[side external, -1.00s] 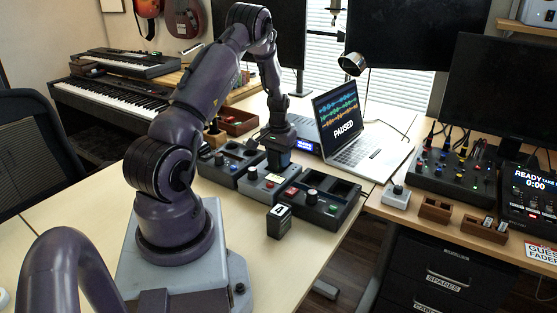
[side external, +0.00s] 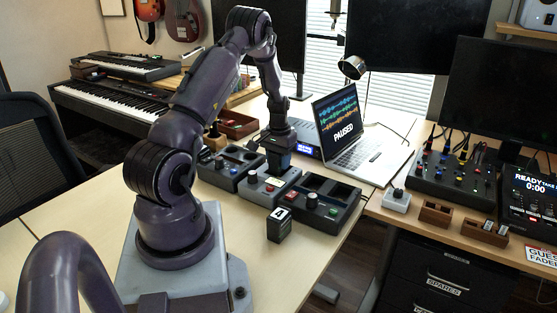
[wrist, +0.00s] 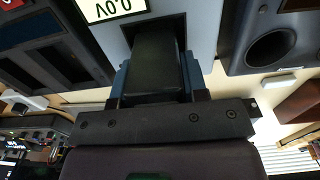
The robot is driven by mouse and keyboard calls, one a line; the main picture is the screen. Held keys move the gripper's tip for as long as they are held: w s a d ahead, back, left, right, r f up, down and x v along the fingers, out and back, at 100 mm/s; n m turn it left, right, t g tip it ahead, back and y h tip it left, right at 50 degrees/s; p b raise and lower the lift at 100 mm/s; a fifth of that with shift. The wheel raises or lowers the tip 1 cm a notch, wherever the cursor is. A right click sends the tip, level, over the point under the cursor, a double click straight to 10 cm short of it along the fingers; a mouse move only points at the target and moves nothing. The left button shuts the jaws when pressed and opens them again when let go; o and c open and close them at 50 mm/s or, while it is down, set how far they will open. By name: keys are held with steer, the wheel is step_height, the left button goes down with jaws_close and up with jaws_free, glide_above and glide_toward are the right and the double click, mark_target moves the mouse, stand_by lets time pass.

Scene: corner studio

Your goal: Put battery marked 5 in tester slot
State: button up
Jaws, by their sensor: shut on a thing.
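My gripper (side external: 279,162) points down over the tester's back part. In the wrist view its blue fingers are shut on a dark battery (wrist: 155,60), which lines up with the dark slot in the tester's face. I cannot tell how deep it sits, and its number is hidden.
Dark boxes with open bays flank the tester, one on the left (side external: 222,177) and one on the right (side external: 342,212). A laptop (side external: 345,138) reading PAUSED stands behind. The table front (side external: 290,270) is clear. A mixer (side external: 450,185) stands on the right desk.

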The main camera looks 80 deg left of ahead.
steer(key=shift+f, duration=0.8)
stand_by(0.4)
steer(key=shift+r, duration=0.75)
steer(key=shift+f, duration=0.8)
stand_by(0.6)
steer(key=o, duration=0.8)
steer(key=shift+r, duration=5.55)
